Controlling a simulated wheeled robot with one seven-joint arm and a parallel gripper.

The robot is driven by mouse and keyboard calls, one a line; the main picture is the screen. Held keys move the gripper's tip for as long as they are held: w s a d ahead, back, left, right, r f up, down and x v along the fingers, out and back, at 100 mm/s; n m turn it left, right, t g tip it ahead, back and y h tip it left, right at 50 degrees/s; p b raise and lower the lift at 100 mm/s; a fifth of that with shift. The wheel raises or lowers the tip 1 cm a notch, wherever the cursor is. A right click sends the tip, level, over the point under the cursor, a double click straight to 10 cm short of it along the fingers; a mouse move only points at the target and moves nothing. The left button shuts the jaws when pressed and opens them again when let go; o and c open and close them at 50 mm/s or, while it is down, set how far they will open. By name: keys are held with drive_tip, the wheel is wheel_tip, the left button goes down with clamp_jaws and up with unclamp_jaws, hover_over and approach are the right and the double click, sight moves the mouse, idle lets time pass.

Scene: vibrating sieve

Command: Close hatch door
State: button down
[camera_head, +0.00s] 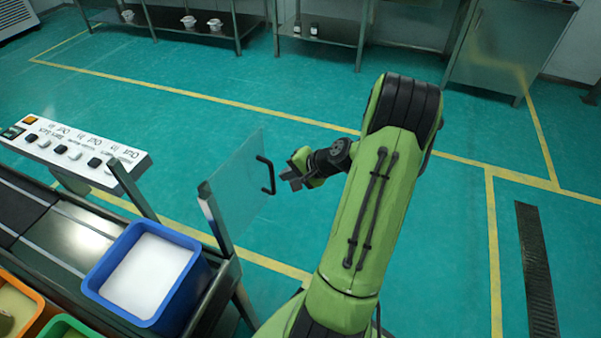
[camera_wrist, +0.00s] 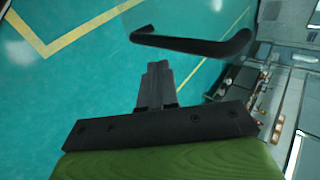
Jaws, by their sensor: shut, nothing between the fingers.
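The hatch door (camera_head: 236,187) is a clear, see-through panel on a metal post at the end of the conveyor machine. It stands swung out from the machine, over the floor. Its black handle (camera_head: 268,175) is on the panel's right edge. My gripper (camera_head: 288,179) is just right of the handle, with its fingers pointing left toward it. In the wrist view, the shut fingers (camera_wrist: 156,88) are empty, and the black handle (camera_wrist: 195,44) crosses just beyond their tips. I cannot tell whether they touch. The clear panel itself is hard to make out in the wrist view.
A blue bin (camera_head: 150,277) of white material sits on the conveyor (camera_head: 45,225), beside orange and green bins. A control panel (camera_head: 75,150) with buttons stands behind. Metal shelves (camera_head: 205,25) and a cabinet (camera_head: 510,45) line the far wall. The green floor right of the door is open.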

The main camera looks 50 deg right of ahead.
sight(266, 171)
drive_tip(key=shift+w+a+f, duration=0.1)
drive_tip(key=shift+w+a, duration=0.15)
drive_tip(key=shift+w, duration=0.8)
drive_tip(key=shift+w+a+f, duration=0.1)
drive_tip(key=shift+w+a, duration=0.1)
drive_tip(key=shift+w, duration=0.85)
drive_tip(key=shift+w+r, duration=0.1)
